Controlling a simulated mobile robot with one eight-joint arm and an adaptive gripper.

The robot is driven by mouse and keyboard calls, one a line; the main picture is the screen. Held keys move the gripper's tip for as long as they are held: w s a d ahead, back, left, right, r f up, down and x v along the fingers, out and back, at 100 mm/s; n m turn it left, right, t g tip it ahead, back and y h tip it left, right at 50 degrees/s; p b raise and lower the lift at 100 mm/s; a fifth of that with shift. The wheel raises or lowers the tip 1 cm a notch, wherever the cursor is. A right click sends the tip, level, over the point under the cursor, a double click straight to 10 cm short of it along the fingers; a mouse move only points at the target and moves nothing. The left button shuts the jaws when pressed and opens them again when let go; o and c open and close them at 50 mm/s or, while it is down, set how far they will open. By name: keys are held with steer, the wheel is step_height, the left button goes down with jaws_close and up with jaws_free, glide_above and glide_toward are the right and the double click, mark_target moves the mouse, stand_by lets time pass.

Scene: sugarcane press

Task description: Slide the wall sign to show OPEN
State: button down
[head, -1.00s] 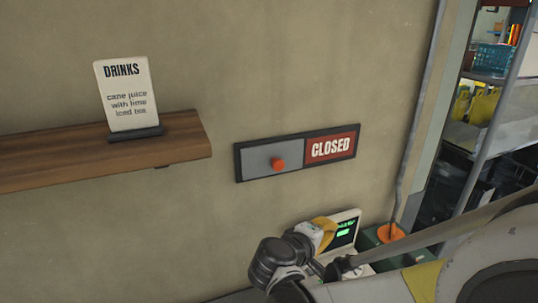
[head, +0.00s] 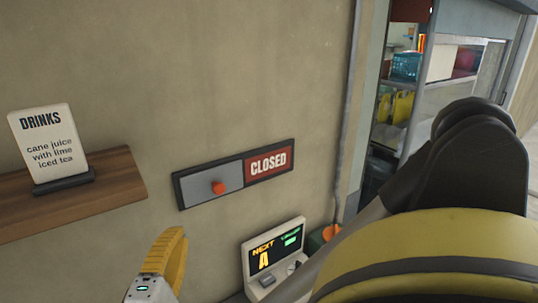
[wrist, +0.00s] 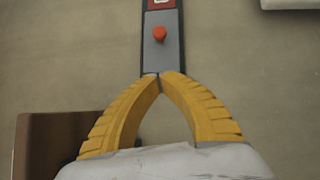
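The wall sign (head: 181,203) is a dark-framed horizontal bar on the wall. Its right half is a red panel (head: 268,164) reading CLOSED, and its left half is a grey plate (head: 205,186) with an orange-red knob (head: 218,188). My gripper (head: 178,232) is below and left of the sign, apart from the knob. In the wrist view, the yellow fingers of my gripper (wrist: 161,76) come together at their tips with nothing between them. The knob (wrist: 160,34) shows beyond the tips, with the grey plate (wrist: 163,57) around it.
A wooden shelf (head: 110,188) with a DRINKS card (head: 46,142) juts out at left. A small display machine (head: 272,257) stands below the sign. A doorway with shelving (head: 425,70) is at right. The wall above the sign is clear.

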glide_toward(209, 183)
steer(key=w+a, duration=0.2)
steer(key=shift+w+a+b, duration=0.25)
steer(key=shift+a+b, duration=0.1)
steer(key=shift+b, duration=0.05)
steer(key=shift+w+d+r, duration=0.15)
steer(key=shift+w+d, duration=0.5)
steer(key=shift+w, duration=0.15)
steer(key=shift+w+d+r, duration=0.2)
steer(key=shift+w+d, duration=0.45)
steer(key=shift+w, duration=0.1)
steer(key=w+d, duration=0.3)
steer(key=d, duration=0.1)
steer(key=w+d+b, duration=0.1)
steer(key=w+d, duration=0.3)
steer(key=d, duration=0.1)
steer(key=w+d, duration=0.4)
steer(key=d, duration=0.1)
steer(key=shift+d+b, duration=0.2)
steer(key=shift+b, duration=0.15)
steer(key=shift+a, duration=0.1)
